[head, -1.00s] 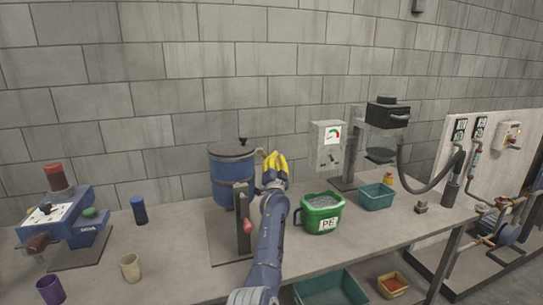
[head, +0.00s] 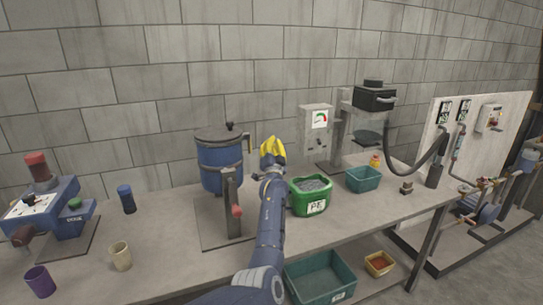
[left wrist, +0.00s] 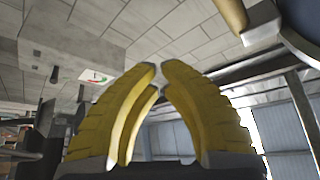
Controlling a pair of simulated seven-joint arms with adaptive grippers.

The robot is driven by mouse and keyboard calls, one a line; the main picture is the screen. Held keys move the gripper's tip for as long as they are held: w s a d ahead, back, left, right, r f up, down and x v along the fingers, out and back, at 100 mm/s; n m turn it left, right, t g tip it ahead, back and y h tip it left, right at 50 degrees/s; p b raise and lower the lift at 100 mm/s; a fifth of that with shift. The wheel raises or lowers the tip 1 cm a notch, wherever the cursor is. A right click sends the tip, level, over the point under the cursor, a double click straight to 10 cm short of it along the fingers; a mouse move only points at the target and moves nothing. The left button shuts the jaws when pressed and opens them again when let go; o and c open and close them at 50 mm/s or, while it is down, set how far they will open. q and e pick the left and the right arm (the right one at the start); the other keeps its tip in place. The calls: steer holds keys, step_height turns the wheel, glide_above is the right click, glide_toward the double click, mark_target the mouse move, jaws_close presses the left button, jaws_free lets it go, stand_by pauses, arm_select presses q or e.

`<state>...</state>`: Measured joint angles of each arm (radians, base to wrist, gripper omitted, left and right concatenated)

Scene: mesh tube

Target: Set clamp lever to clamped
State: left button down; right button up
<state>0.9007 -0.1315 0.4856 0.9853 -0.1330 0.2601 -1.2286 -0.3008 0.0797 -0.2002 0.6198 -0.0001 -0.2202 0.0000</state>
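A blue drum-shaped vessel (head: 219,166) with a dark lid (head: 218,134) stands on the bench. A grey upright bar (head: 232,187) with a red handle (head: 236,211) stands at its front; it may be the clamp lever, but I cannot tell its setting. A small dark knob (head: 229,126) sits on the lid's rim. My left gripper (head: 271,148) has yellow fingers and is raised right of the vessel, apart from it. In the left wrist view its fingertips (left wrist: 159,66) nearly meet, with nothing between them. My right gripper is out of view.
A green tub (head: 297,199) of grey granules stands right of my left forearm. Behind it is a gauge box (head: 317,133); a teal bin (head: 363,184) is farther right. A blue machine (head: 72,211), a cream cup (head: 120,257) and a purple cup (head: 40,282) stand at left.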

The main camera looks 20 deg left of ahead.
arm_select(q)
steer(key=s+d, duration=0.2)
steer(key=s, duration=0.7)
steer(key=shift+s+f, duration=0.15)
steer(key=shift+f, duration=0.3)
